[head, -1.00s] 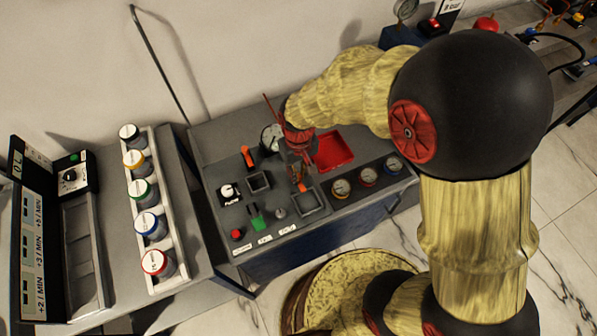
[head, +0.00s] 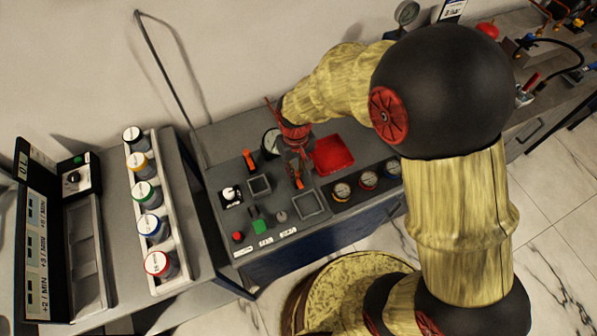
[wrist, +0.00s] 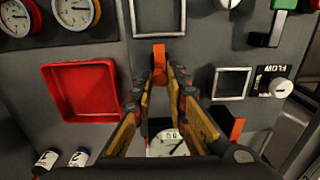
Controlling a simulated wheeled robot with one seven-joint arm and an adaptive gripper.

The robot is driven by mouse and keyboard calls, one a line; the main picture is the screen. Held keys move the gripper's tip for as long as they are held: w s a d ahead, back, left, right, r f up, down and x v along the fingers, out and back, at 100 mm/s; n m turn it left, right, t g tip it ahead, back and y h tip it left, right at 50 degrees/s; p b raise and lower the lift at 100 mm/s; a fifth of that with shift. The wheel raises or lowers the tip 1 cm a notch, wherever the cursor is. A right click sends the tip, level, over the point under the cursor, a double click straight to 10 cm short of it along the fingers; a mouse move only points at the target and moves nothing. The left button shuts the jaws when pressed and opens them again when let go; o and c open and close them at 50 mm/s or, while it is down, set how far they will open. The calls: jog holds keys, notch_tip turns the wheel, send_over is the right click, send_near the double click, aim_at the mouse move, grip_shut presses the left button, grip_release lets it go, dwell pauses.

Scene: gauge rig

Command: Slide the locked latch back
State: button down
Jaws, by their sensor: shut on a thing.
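The grey panel (head: 215,215) carries two orange latch handles. One orange latch (wrist: 159,60) stands upright between my fingertips in the wrist view; its top also shows in the head view (head: 299,183). My gripper (wrist: 161,84) is shut on this handle, with the fingers hiding its lower part. In the head view my gripper (head: 298,162) comes down over the panel, left of the red tray. The second orange latch (head: 249,160) is to the left, clear of my gripper; it also shows in the wrist view (wrist: 237,130). No lock marking can be read.
A red tray (head: 345,149) and several round gauges (head: 342,191) are close to the right of my gripper. Square frames (head: 310,205), a knob (head: 230,195) and a green switch (head: 260,227) crowd the panel. A rack of jars (head: 181,275) stands left.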

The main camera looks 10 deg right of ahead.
jog(key=shift+w+r, duration=0.1)
jog(key=shift+w, duration=0.15)
jog(key=c, duration=1.7)
grip_release()
jog(key=shift+c, duration=0.2)
notch_tip(320, 180, up, 12)
jog(key=s+d+r+m+t, duration=0.3)
jog(key=s+d+r+t, duration=0.2)
jog(key=s+d+r, duration=0.7)
jog(key=s+r, duration=0.3)
jog(key=r, duration=0.1)
jog(key=shift+d+t, duration=0.3)
